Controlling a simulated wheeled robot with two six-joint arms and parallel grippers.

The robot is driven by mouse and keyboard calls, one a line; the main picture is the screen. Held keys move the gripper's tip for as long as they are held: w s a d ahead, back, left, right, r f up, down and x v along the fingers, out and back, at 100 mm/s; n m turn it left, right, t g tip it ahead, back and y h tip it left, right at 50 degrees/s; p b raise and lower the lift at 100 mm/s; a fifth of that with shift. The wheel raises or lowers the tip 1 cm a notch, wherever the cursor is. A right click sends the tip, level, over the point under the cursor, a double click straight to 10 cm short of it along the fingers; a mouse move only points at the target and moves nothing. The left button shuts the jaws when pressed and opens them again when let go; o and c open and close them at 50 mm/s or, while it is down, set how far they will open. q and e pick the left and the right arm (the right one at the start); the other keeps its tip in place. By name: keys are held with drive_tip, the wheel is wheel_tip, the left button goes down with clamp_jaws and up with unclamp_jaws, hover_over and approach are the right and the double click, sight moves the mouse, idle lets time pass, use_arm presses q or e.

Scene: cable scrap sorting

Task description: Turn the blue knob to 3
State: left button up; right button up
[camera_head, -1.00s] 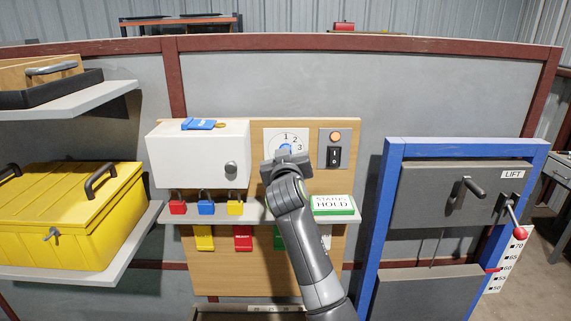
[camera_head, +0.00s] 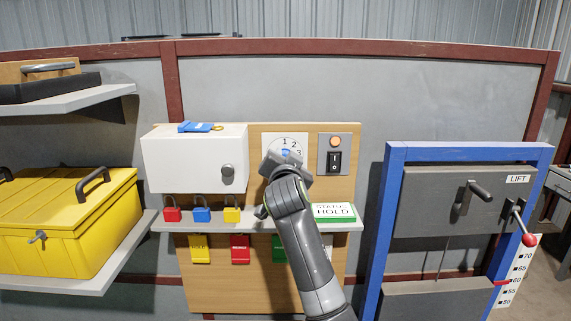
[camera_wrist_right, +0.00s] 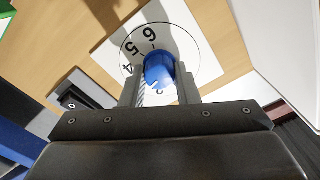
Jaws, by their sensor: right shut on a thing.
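The blue knob (camera_head: 285,153) is at the centre of a white numbered dial (camera_head: 272,141) on the wooden board. In the head view the numbers 1, 2 and 3 show above and to the right of the knob. My right gripper (camera_head: 284,160) covers the lower part of the dial. In the right wrist view the blue knob (camera_wrist_right: 159,71) sits between the two fingers of my right gripper (camera_wrist_right: 160,84), which is shut on it. The numbers 4, 5 and 6 show on the dial (camera_wrist_right: 186,42) there. The knob's pointer is hidden, so its setting cannot be told. My left gripper is out of view.
A white box (camera_head: 190,165) with a grey knob is left of the dial. A switch panel (camera_head: 323,163) is to its right. A shelf (camera_head: 180,226) with padlocks and a STATUS HOLD sign (camera_head: 334,211) runs below. A blue-framed lift (camera_head: 396,200) stands right.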

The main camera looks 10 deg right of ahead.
drive_tip(key=shift+f+m, duration=0.3)
drive_tip(key=shift+m, duration=0.1)
drive_tip(key=o, duration=1)
drive_tip(key=shift+w, duration=0.1)
drive_tip(key=shift+c, duration=0.2)
drive_tip(key=shift+r, duration=0.1)
